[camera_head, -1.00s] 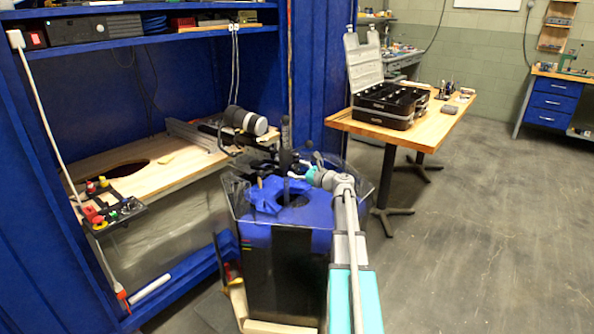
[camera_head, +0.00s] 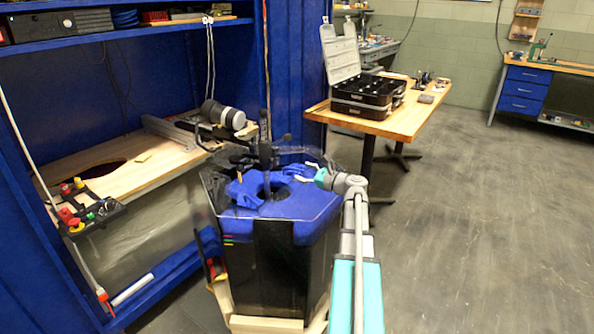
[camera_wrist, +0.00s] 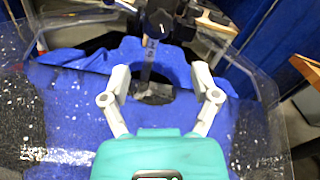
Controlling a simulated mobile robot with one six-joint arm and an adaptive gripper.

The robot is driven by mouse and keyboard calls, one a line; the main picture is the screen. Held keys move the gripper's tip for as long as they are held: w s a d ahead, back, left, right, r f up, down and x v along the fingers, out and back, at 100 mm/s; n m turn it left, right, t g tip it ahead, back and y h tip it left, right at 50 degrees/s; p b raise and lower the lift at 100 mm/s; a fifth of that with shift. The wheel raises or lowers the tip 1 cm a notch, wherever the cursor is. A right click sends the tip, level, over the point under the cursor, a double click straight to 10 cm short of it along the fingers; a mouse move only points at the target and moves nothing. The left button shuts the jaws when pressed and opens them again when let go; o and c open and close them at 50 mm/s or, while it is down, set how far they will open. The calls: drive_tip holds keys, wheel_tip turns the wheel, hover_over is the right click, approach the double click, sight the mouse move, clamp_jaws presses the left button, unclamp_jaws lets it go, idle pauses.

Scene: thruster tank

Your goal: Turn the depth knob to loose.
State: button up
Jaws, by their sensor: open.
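The tank (camera_head: 272,255) has a blue top with a round opening. A dark upright post (camera_head: 267,165) stands in that opening, and a black clamp assembly (camera_head: 262,153) with dark knob-like parts sits on it. The wrist view shows the post (camera_wrist: 150,58) and black lobed parts (camera_wrist: 158,20) at its top. I cannot tell for sure which part is the depth knob. My gripper (camera_head: 309,172) is right of the post, over the tank's right side. In the wrist view my gripper (camera_wrist: 160,78) is open and empty, its fingers apart, with the post beyond them.
A blue cabinet with a wooden shelf (camera_head: 110,170) stands left of the tank. A control panel (camera_head: 82,213) with colored buttons is at its front edge. A wooden table (camera_head: 405,122) with an open black case (camera_head: 365,97) stands behind. The floor to the right is clear.

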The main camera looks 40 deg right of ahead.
sight(278, 162)
drive_tip(key=shift+s, duration=0.25)
idle(0.3)
drive_tip(key=shift+s+d+m, duration=0.15)
drive_tip(key=shift+s+m, duration=0.1)
drive_tip(key=shift+m, duration=0.45)
drive_tip(key=shift+s+d+r+m, duration=0.1)
drive_tip(key=shift+s+m, duration=0.25)
drive_tip(key=shift+m, duration=0.6)
drive_tip(key=shift+s+d+m, duration=0.1)
drive_tip(key=shift+s+m, duration=0.2)
drive_tip(key=shift+m, duration=0.65)
drive_tip(key=shift+w+a, duration=0.1)
drive_tip(key=shift+x, duration=6.8)
clamp_jaws()
